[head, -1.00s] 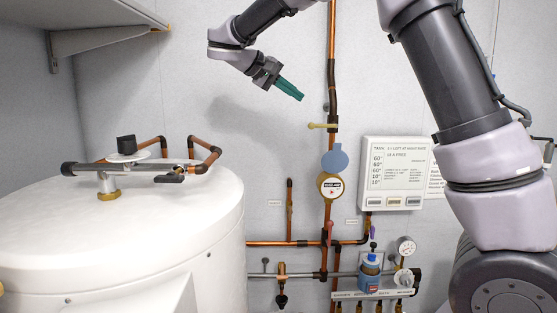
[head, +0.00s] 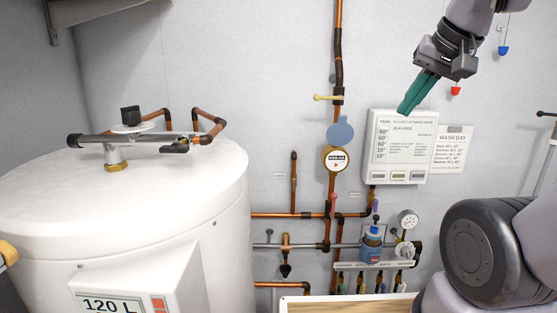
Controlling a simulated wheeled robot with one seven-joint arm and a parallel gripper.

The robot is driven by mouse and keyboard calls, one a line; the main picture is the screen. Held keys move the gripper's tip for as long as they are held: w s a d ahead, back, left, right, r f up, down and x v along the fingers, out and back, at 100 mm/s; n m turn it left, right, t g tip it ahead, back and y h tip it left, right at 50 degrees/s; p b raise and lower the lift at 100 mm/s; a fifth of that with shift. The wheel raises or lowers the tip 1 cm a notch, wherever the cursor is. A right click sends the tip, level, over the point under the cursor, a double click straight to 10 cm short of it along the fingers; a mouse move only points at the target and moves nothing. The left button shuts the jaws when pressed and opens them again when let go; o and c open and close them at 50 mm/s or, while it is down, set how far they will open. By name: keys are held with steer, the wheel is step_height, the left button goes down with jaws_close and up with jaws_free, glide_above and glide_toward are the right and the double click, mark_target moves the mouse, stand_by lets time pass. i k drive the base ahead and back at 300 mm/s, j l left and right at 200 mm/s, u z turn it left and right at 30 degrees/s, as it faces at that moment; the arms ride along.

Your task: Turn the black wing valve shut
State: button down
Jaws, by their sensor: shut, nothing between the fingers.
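My gripper (head: 404,110) is at the upper right with its teal fingers shut and empty, pointing down and left in front of the white tank panel. Several dark fittings show, and I cannot tell for sure which is the black wing valve. A small black handle (head: 174,149) lies by the copper pipe on top of the white tank (head: 190,205). A black-ended brass fitting (head: 286,270) hangs from the lower grey pipe. A black knob (head: 130,115) stands on a white disc on the tank. My gripper is well apart from all of these.
A yellow lever (head: 326,97), a round meter (head: 336,160) and a pressure gauge (head: 408,219) sit on the wall pipework. A blue canister (head: 371,240) stands above a row of small taps. The white tank panel (head: 385,165) hangs right of the meter. A board edge (head: 345,298) shows at the bottom.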

mark_target(176, 147)
steer(key=k+u, duration=0.15)
steer(key=u, duration=0.2)
steer(key=k+j+u, duration=0.15)
steer(key=u, duration=0.2)
steer(key=j+u, duration=0.3)
steer(key=k+l+z, duration=0.15)
steer(key=l+z, duration=0.2)
